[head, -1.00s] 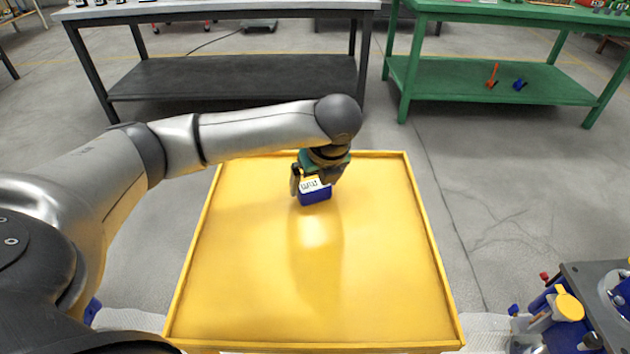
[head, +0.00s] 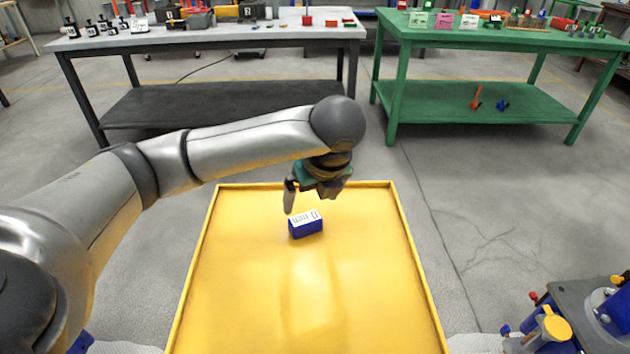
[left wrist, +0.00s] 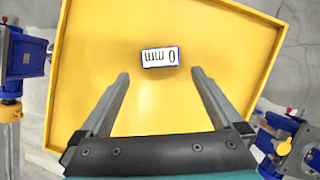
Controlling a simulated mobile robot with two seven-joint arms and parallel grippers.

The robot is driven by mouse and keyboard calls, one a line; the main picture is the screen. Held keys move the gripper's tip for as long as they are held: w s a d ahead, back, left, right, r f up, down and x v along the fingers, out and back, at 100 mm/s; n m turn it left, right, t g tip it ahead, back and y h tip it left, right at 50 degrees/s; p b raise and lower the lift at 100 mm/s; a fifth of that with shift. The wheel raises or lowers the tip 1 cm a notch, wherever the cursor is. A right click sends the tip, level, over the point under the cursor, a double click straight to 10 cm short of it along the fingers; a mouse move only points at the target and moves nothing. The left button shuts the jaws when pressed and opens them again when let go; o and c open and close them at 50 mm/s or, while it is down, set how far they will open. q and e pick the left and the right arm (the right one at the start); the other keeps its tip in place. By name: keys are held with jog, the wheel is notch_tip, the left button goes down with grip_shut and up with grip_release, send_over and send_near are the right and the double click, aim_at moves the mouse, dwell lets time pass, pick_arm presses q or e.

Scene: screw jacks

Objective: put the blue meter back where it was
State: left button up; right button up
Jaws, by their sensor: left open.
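The blue meter (head: 306,228), a small blue box with a white face, rests on the yellow tray (head: 240,300). In the left wrist view its face reads "0 mm" upside down, and the meter (left wrist: 160,57) lies beyond the fingertips, centred between them. My left gripper (head: 312,203) is open and empty, just above and behind the meter in the head view; its two fingers (left wrist: 160,75) stand wide apart in the wrist view. The meter and the fingers look apart. My right gripper is not in view.
A grey table (head: 210,38) with several small items stands at the back left. A green table (head: 500,38) with cards and parts stands at the back right. Blue and yellow jack equipment (head: 550,330) is at the lower right. Most of the tray is bare.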

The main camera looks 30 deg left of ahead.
pick_arm(q)
jog(key=shift+p+v, duration=0.45)
jog(key=shift+v, duration=1.4)
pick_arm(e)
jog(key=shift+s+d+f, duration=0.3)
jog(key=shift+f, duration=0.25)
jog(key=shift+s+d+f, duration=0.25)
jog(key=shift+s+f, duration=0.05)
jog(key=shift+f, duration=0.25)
